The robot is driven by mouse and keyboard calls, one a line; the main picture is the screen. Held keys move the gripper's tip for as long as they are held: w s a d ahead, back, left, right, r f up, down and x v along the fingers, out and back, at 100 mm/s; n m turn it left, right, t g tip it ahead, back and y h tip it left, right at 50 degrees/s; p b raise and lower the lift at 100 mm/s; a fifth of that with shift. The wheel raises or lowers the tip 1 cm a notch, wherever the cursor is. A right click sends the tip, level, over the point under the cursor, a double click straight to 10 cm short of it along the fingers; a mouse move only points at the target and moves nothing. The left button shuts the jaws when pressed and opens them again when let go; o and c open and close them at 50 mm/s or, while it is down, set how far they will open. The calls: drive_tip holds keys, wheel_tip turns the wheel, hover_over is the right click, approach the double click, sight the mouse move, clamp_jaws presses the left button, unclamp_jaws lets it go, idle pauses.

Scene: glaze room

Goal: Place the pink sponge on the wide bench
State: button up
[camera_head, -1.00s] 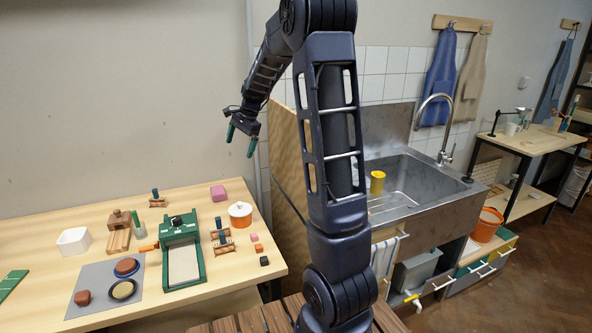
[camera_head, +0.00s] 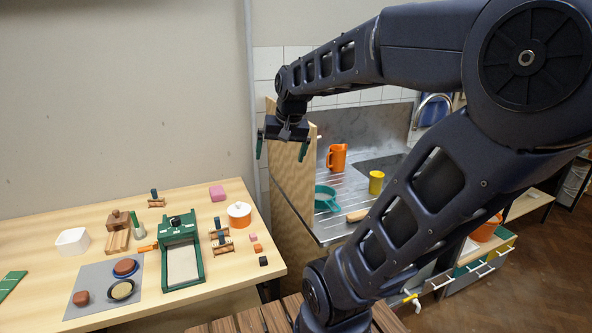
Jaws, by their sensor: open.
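A pink block (camera_head: 217,193), which looks like the pink sponge, lies at the back of a wide light-wood bench (camera_head: 215,291) on the left. It is apart from the things around it. My gripper (camera_head: 282,148) points down with its two green fingers apart and nothing between them. It hangs in the air in front of the wooden side panel of the sink, higher than the pink block and to its right in the picture.
On the bench are a white tub (camera_head: 73,241), a green press (camera_head: 181,252), an orange lidded pot (camera_head: 239,214) and small blocks. The sink area holds an orange jug (camera_head: 337,157), a yellow cup (camera_head: 376,182) and a teal strainer (camera_head: 326,197). The panel (camera_head: 292,185) stands between bench and sink.

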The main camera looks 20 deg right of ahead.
drive_tip(key=s+d+f+n+h, duration=0.1)
drive_tip(key=s+f+n, duration=0.1)
drive_tip(key=s, duration=0.5)
drive_tip(key=shift+s+d+n+t, duration=0.25)
drive_tip(key=shift+n+t, duration=0.05)
drive_tip(key=shift+t, duration=0.1)
